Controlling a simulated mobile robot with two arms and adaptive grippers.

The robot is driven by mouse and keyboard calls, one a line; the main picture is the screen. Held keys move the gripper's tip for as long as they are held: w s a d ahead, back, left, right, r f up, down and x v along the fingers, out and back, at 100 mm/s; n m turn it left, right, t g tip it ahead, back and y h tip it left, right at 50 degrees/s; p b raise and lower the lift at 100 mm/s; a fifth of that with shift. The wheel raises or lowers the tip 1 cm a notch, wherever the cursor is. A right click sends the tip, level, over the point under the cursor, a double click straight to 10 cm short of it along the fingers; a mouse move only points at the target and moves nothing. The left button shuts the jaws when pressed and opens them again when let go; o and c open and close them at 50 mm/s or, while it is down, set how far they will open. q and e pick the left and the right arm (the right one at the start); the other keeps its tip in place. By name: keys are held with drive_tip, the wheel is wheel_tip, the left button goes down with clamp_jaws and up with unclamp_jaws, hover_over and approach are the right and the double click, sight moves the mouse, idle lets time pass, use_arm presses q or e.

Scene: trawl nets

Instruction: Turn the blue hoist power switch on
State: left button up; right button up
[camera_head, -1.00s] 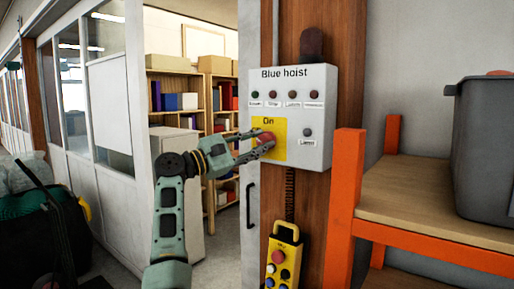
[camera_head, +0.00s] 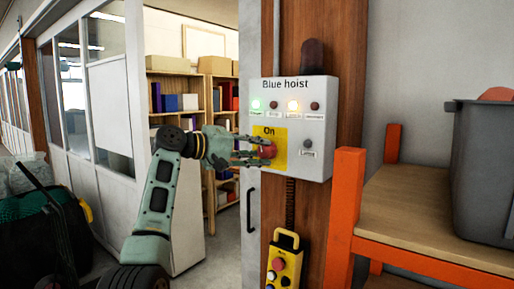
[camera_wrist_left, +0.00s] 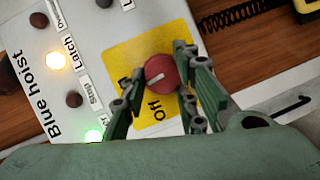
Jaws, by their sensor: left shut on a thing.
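The grey "Blue hoist" control box (camera_head: 305,112) is fixed to a wooden post. Its red rotary switch (camera_head: 267,150) sits on a yellow plate (camera_head: 282,138) marked "On"; the switch also shows in the left wrist view (camera_wrist_left: 161,75), with a pale line on its face. My left gripper (camera_head: 262,151) has its fingers on either side of the switch, shut on it; it also shows in the left wrist view (camera_wrist_left: 166,88). A green lamp (camera_head: 257,104) and a yellow-white lamp (camera_head: 293,105) are lit on the box. My right gripper is not in view.
A yellow pendant control (camera_head: 284,262) hangs below the box. An orange-framed shelf (camera_head: 346,205) with a grey bin (camera_head: 485,165) stands close on the right. A glazed partition (camera_head: 98,110) and an open doorway lie to the left.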

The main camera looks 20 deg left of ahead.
use_arm(q)
drive_tip(key=shift+s+r+m+y+p, duration=0.1)
drive_tip(key=shift+r+m+y+p, duration=0.4)
drive_tip(key=shift+m, duration=0.4)
drive_tip(key=shift+d, duration=0.1)
drive_tip(key=o, duration=0.8)
drive_tip(key=shift+o, duration=1.1)
drive_tip(key=shift+d, duration=0.15)
drive_tip(key=shift+f, duration=0.1)
drive_tip(key=shift+f, duration=0.15)
drive_tip(key=v, duration=1.2)
